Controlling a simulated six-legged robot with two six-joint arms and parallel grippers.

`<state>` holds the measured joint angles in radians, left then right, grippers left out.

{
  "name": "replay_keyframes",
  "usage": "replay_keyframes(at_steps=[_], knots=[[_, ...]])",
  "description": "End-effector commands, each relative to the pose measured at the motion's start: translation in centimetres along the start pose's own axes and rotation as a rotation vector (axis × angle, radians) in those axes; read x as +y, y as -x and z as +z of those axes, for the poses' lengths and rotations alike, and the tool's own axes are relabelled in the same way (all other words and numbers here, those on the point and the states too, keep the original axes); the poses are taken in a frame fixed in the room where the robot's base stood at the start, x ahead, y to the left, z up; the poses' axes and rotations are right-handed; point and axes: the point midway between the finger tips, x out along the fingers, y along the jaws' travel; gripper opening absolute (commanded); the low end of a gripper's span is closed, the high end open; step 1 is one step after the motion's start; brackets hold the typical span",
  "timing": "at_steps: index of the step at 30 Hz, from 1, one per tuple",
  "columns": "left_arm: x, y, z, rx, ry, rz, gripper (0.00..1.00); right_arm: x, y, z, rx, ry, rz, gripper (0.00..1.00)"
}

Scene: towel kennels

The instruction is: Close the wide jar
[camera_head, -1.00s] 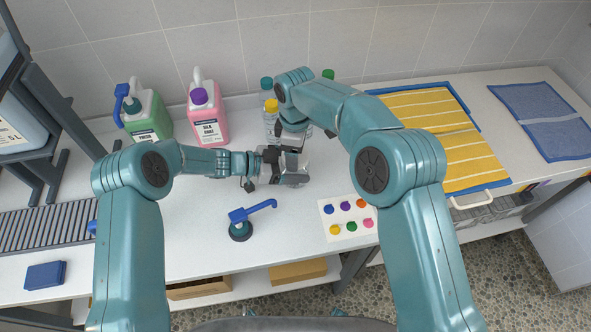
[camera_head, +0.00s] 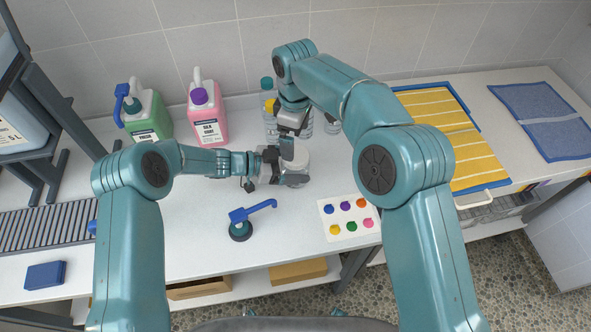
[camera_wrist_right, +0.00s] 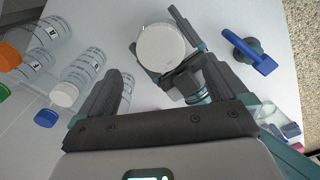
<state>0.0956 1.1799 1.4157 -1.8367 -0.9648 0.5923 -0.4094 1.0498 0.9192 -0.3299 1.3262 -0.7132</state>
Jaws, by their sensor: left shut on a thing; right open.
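The wide jar (camera_head: 298,160) stands on the white table in front of the clear bottles. Its round white top (camera_wrist_right: 160,47), which looks like a lid lying flat on it, shows in the right wrist view; I cannot tell how tight it is. My left gripper (camera_head: 292,180) is shut on the jar from the left and front; its fingers also show beside the jar in the right wrist view (camera_wrist_right: 190,45). My right gripper (camera_head: 289,146) is open above and behind the jar. Its two fingers (camera_wrist_right: 160,88) are spread, with nothing between them, apart from the white top.
Clear bottles with coloured caps (camera_wrist_right: 80,78) stand close behind the jar. A green jug (camera_head: 147,117) and a pink jug (camera_head: 207,118) stand at the back left. A blue-handled tool (camera_head: 250,213) and a card of coloured dots (camera_head: 347,218) lie in front. Yellow towels (camera_head: 440,130) are right.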

Motion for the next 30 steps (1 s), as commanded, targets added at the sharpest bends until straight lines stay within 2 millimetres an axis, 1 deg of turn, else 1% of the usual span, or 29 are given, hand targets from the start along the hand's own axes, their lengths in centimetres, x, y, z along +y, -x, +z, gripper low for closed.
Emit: replay_keyframes(at_steps=[1,3,6,9,13,20,21,22,23,30], knots=[[0.0,0.0,-0.1,0.001,-0.001,0.0,0.0,0.0,1.2,-0.1,0.003,0.0,0.003,1.0],[0.0,0.0,0.0,0.001,-0.001,0.0,0.0,0.0,2.5,-0.1,0.002,0.001,0.003,1.0],[0.0,0.0,0.0,0.001,-0.001,0.0,0.0,0.0,4.2,-0.1,0.002,0.001,0.002,1.0],[0.0,0.0,0.0,0.001,-0.001,0.0,0.0,0.0,5.3,0.0,0.0,0.0,0.001,1.0],[0.0,0.0,0.0,0.001,-0.001,0.0,0.0,0.0,5.9,0.0,-0.001,0.0,0.0,1.0],[0.0,0.0,-0.1,0.001,-0.001,0.0,0.0,0.0,6.0,0.0,-0.001,0.001,-0.001,1.0],[0.0,0.0,-0.1,0.001,-0.001,0.0,0.87,0.0,6.0,0.0,-0.001,0.001,-0.001,1.0],[0.0,0.0,-0.1,0.001,0.0,0.0,0.97,0.0,6.0,0.0,-0.001,0.001,-0.001,1.0],[0.0,0.0,-0.1,0.001,0.0,0.0,1.0,0.0,6.0,0.0,-0.001,0.001,-0.001,1.0],[0.0,0.2,0.0,0.0,0.0,-0.001,1.0,0.0,5.9,0.0,-0.001,0.001,0.0,1.0]])
